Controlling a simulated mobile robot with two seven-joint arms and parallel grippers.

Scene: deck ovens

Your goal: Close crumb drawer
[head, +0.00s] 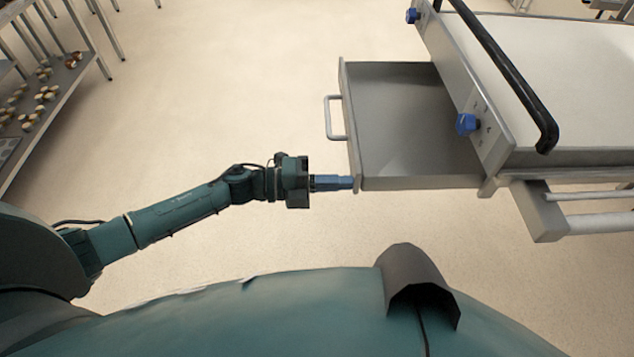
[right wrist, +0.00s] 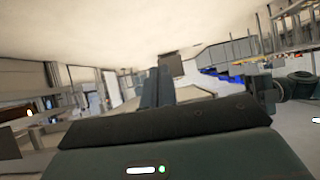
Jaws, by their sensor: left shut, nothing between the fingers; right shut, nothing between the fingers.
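The crumb drawer (head: 405,120) is a grey metal tray standing pulled out to the left from under the oven. It looks empty inside. Its white bar handle (head: 332,118) is on the left front face. My left gripper (head: 350,183) is shut, with its blue fingertips at the near end of the drawer's front panel, below the handle. The tips look to touch the panel, with nothing held between them. In the head view my right gripper does not show.
The oven (head: 570,80) stands at the right, with a black bar (head: 505,75) and blue knobs (head: 467,123) along its side. A metal rack (head: 52,88) with small food pieces stands at the far left. The floor (head: 220,80) left of the drawer is clear.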

